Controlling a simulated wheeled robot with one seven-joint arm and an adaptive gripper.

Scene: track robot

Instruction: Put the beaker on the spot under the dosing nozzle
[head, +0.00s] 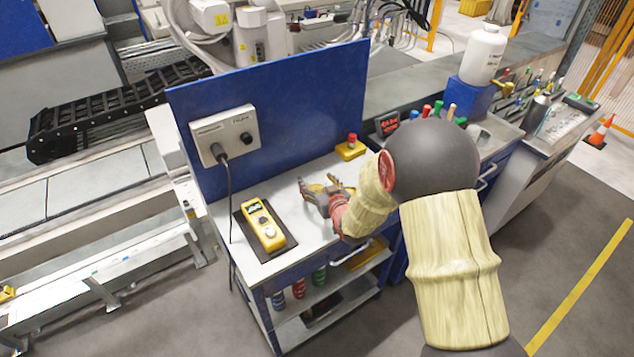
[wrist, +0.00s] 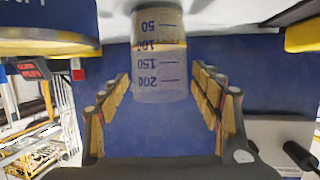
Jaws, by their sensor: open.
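The beaker (wrist: 160,60) shows in the wrist view as a clear cup with dark blue volume marks, upside down in the picture. It stands between the two fingers of my gripper (wrist: 163,105), with a gap on each side. My gripper is open and does not hold it. In the head view my gripper (head: 322,190) is low over the pale cart top (head: 290,237); I cannot make out the beaker there. A white bottle (head: 484,55) stands on a blue block (head: 474,95) on the bench to the right.
A yellow meter (head: 262,226) lies on a dark mat left of my gripper. A yellow box with a red button (head: 351,148) is behind it, near the blue panel (head: 275,95). A socket box (head: 223,135) has a hanging cable. Coloured-topped items (head: 438,110) stand right of the panel.

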